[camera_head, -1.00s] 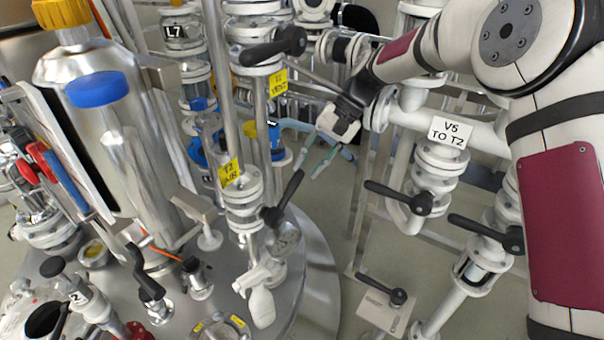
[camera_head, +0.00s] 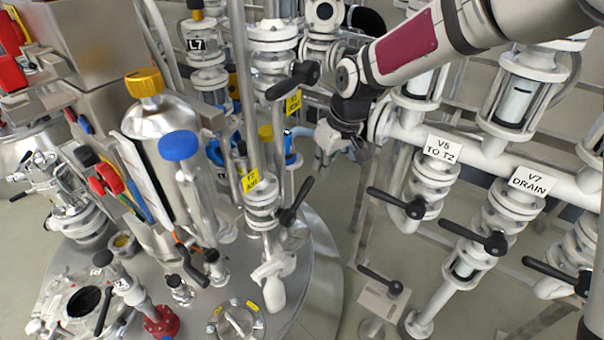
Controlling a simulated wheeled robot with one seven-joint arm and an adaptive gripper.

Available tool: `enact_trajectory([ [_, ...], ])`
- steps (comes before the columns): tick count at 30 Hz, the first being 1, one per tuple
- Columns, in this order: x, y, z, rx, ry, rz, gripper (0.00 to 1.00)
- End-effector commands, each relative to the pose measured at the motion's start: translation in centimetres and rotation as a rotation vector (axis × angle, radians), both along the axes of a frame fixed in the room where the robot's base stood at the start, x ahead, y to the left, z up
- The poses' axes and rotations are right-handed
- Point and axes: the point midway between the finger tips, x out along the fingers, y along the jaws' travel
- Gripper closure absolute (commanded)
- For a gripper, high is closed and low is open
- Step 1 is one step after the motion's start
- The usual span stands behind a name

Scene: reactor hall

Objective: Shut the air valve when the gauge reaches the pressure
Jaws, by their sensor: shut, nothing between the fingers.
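The valve with the yellow T2 AIR label (camera_head: 250,181) stands on the vessel lid, left of centre. Its black lever (camera_head: 297,200) slants up to the right. Just below it is a small round fitting (camera_head: 294,238) that may be the gauge; no reading can be made out. My gripper (camera_head: 326,157) is shut and empty, pointing down, above and right of the lever and apart from it. A second yellow-labelled valve has a black lever (camera_head: 293,82) up and left of my gripper; its label (camera_head: 293,102) is too small to read surely.
White pipework with valves labelled V5 TO T2 (camera_head: 438,148) and V7 DRAIN (camera_head: 528,181) fills the right. A blue-capped metal cylinder (camera_head: 188,190) stands left. Some floor is clear between lid and pipework.

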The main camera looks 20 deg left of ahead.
Motion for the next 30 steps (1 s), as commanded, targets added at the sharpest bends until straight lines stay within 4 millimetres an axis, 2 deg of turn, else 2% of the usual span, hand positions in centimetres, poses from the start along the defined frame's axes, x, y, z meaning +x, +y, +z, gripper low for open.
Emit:
enact_trajectory([
  [1,-1.3,0.2,1.7,-0.008,-0.060,0.080,1.00],
  [4,-2.6,0.9,3.1,-0.015,-0.161,0.220,1.00],
  [7,-3.4,1.5,3.9,-0.017,-0.220,0.305,1.00],
  [11,-3.5,1.9,3.7,-0.018,-0.245,0.342,1.00],
  [17,-2.9,2.7,1.2,-0.018,-0.241,0.343,1.00],
  [30,-0.2,4.8,-6.3,-0.017,-0.241,0.336,1.00],
])
